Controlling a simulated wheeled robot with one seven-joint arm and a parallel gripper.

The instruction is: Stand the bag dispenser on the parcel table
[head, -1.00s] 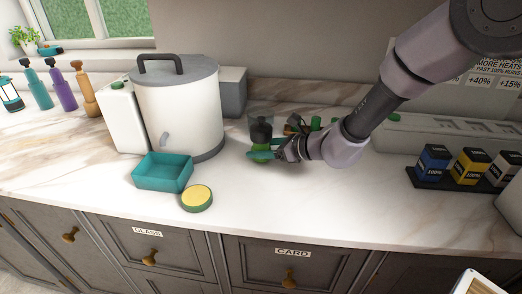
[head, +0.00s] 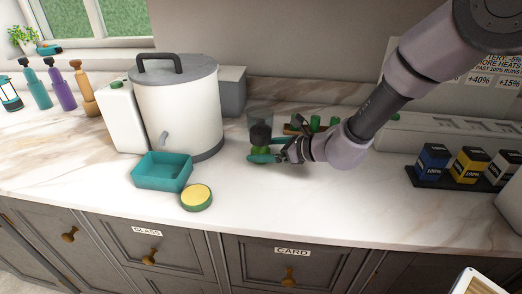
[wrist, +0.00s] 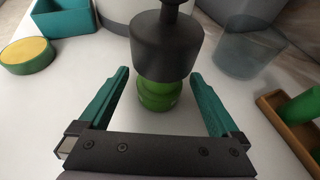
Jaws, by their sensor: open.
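A small upright piece with a dark grey top and a green base (wrist: 160,94) stands on the counter; it looks like the bag dispenser. It also shows in the head view (head: 260,134), partly behind my fingers. My gripper (wrist: 158,76) is open, its two teal fingers on either side of the green base, with gaps visible on both sides. In the head view my gripper (head: 264,149) is low over the counter, reaching in from the right. I cannot identify the parcel table in these frames.
A clear tumbler (wrist: 250,50) stands close behind and right. A wooden rack (wrist: 284,122) with green pieces is at the right. A white drum (head: 180,105), teal tray (head: 161,180) and yellow-topped round tin (head: 196,197) stand left. The counter front is clear.

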